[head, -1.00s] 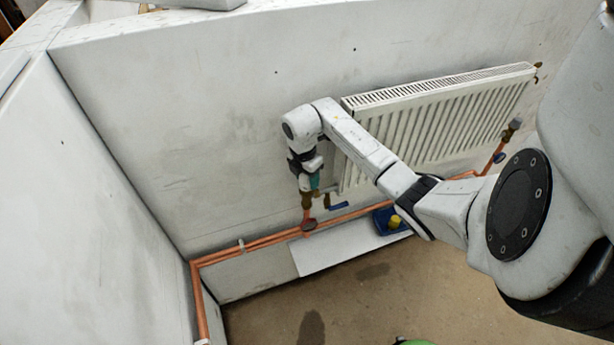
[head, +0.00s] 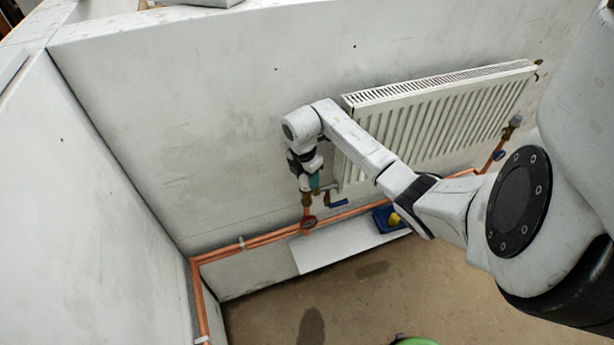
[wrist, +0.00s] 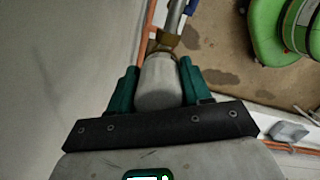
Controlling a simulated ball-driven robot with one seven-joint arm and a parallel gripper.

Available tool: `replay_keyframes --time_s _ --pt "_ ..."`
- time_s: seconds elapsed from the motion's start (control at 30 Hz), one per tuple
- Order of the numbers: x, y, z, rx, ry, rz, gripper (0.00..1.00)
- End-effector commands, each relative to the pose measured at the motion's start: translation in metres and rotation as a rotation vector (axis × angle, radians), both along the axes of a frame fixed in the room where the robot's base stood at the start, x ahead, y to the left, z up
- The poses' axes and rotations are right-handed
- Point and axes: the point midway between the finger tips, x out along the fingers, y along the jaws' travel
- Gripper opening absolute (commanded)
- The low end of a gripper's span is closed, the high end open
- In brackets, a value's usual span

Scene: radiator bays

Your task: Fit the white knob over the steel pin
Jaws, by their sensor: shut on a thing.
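The white knob (wrist: 158,84) sits between the two teal fingers of my gripper (wrist: 157,82), which are shut on it. The knob's far end is at the brass valve body (wrist: 166,40), in line with it or nearly so. The steel pin is not visible; the knob hides that spot, so I cannot tell how far the knob is over it. In the head view my gripper (head: 308,182) points down at the brass valve (head: 306,199), by the radiator's lower left corner. The knob cannot be made out there.
The white radiator (head: 440,120) hangs on the wall right of my gripper. Copper pipes (head: 260,240) run low along the wall. A blue-handled valve (head: 338,204) and a red round part (head: 308,222) are close by. A blue tray (head: 385,219) with something yellow lies on a white board (head: 325,254).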

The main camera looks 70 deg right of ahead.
Motion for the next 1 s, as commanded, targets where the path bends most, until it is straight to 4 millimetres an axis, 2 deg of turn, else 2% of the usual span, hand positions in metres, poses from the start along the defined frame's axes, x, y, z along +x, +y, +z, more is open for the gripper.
replay_keyframes --time_s 0.9,0.93,1.0 --pt "0.0000 0.0000 -0.0057 0.000 0.000 0.000 0.15" --pt "0.0000 0.0000 -0.0057 0.000 0.000 0.000 0.51" --pt "0.0000 0.0000 -0.0057 0.000 0.000 0.000 0.58"
